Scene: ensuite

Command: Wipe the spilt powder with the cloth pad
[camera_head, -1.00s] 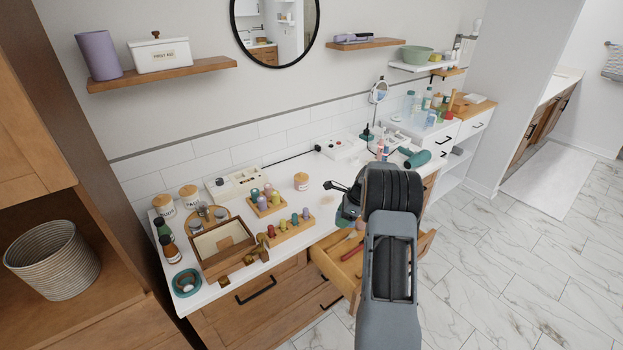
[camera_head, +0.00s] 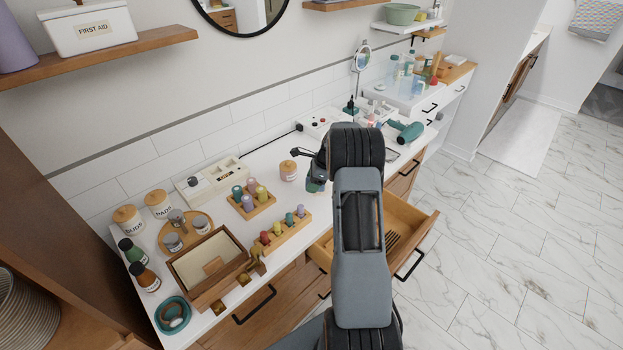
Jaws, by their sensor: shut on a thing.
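My gripper (camera_head: 313,167) is at the left side of my arm, over the white counter, and much of it is hidden by the arm. It is shut on a small teal-green thing (camera_head: 315,186), which looks like the cloth pad. The pad is low at the counter near its front edge, right of the pegs in the wooden block. I cannot tell whether it touches the surface.
A peg block (camera_head: 287,236) and an open wooden box (camera_head: 208,265) are farther left. An open drawer (camera_head: 408,222) juts out below the counter. A teal hair dryer (camera_head: 407,131) lies to the right.

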